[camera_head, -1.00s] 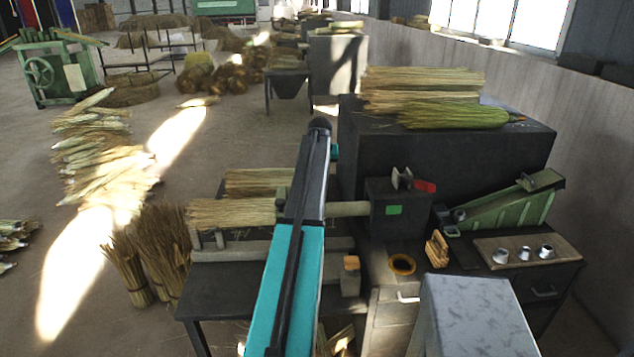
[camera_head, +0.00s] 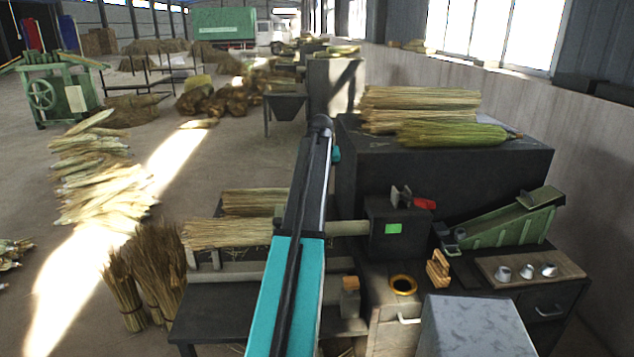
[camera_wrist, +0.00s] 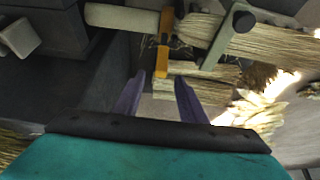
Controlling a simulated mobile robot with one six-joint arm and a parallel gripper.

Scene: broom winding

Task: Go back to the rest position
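My gripper (camera_wrist: 160,98) shows in the wrist view with its two purple fingers apart and nothing held between them. Beyond the fingertips are an orange piece (camera_wrist: 163,42) and straw. In the head view my teal and black arm reaches forward over the winding bench, and it hides the gripper. A straw bundle (camera_head: 228,233) lies on the bench, left of my arm. A pale handle (camera_head: 350,228) runs from behind my arm into a dark machine box (camera_head: 385,245) with a green screen.
A black cabinet (camera_head: 450,165) carrying straw bundles (camera_head: 420,105) stands at the right. A green sloped device (camera_head: 510,225) and a board with several metal cups (camera_head: 527,271) are nearer. Upright bundles (camera_head: 145,275) stand left of the bench.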

